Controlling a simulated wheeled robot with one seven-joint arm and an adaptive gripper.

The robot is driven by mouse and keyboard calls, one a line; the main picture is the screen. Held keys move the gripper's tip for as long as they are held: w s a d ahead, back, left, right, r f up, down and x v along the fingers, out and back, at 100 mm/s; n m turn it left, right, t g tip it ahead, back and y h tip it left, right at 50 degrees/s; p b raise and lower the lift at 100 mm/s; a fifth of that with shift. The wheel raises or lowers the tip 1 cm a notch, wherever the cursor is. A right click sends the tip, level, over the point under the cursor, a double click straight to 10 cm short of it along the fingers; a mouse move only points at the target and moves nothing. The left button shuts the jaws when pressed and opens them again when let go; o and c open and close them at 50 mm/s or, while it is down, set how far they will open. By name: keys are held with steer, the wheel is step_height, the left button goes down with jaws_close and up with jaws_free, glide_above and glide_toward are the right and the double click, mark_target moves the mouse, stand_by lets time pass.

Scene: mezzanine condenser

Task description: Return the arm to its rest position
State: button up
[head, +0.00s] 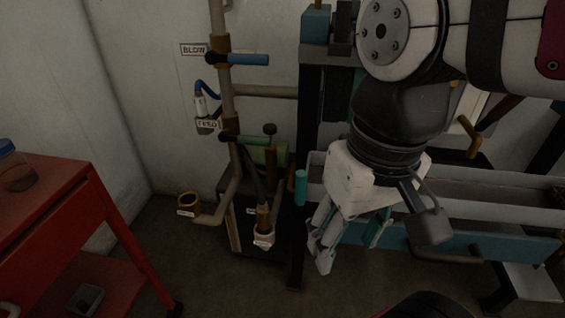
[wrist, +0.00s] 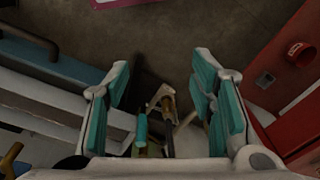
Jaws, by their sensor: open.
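My gripper (head: 345,240) hangs from my white and black arm at the right of the head view, pointing down, in front of a blue-sided trough. In the wrist view my gripper (wrist: 162,90) has its two teal-padded fingers wide apart. Nothing is between the pads, and the dark floor and some pipework show beyond them. The gripper appears empty.
A red cart (head: 50,200) stands at the left. The trough (head: 490,243) lies close behind my gripper. Open floor (head: 190,270) shows between cart and pipes.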

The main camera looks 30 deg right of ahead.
steer(key=s, duration=0.1)
steer(key=s+n, duration=0.1)
steer(key=shift+s+d+f+h, duration=0.15)
steer(key=shift+s+d+h, duration=0.1)
steer(key=shift+s+h, duration=0.1)
step_height(320, 180, up, 21)
steer(key=t+p, duration=0.3)
steer(key=p, duration=1.6)
steer(key=shift+a+t, duration=0.2)
steer(key=shift+t, duration=0.1)
